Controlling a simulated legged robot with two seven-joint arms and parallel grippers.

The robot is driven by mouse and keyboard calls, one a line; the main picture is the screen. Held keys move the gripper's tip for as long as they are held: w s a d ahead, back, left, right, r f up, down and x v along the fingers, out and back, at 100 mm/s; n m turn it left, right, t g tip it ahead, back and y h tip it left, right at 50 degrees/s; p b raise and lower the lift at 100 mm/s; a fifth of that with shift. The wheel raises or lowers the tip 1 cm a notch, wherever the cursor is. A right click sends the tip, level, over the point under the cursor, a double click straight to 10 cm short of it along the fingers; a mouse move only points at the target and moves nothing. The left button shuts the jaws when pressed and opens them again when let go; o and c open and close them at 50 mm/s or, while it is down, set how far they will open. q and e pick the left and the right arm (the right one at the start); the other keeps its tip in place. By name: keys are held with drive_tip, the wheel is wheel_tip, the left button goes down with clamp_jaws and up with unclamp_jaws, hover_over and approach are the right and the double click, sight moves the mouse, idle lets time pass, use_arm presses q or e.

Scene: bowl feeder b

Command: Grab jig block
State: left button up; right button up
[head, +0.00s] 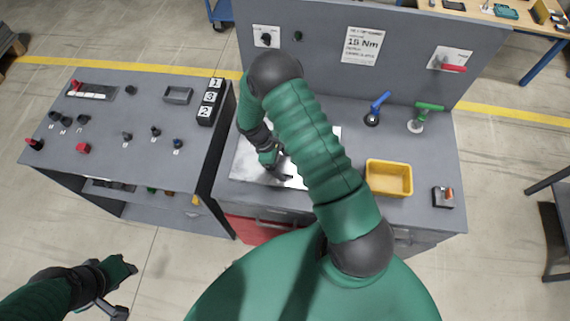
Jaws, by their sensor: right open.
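No thing in the head view is clearly marked as the jig block, and my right arm hides part of the bench. A small dark block with an orange-red top (443,196) stands at the bench's right front; I cannot tell if it is the jig block. My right gripper (282,172) is open, low over the shiny metal plate (254,173), at the left of the bench. I cannot tell whether anything lies between its fingers. My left gripper (112,308) is at the bottom left, over the floor, away from both benches; its jaws are unclear.
A yellow bin (389,178) stands right of my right arm. Blue-handled (377,108) and green-handled (426,112) parts stand behind it. A grey back panel (325,62) rises at the rear. The left bench (105,145) holds knobs, a small tray (178,95) and numbered blocks (210,98).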

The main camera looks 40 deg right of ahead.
drive_tip(key=shift+f, duration=0.35)
drive_tip(key=shift+w+f, duration=0.15)
drive_tip(key=c, duration=1.1)
clamp_jaws()
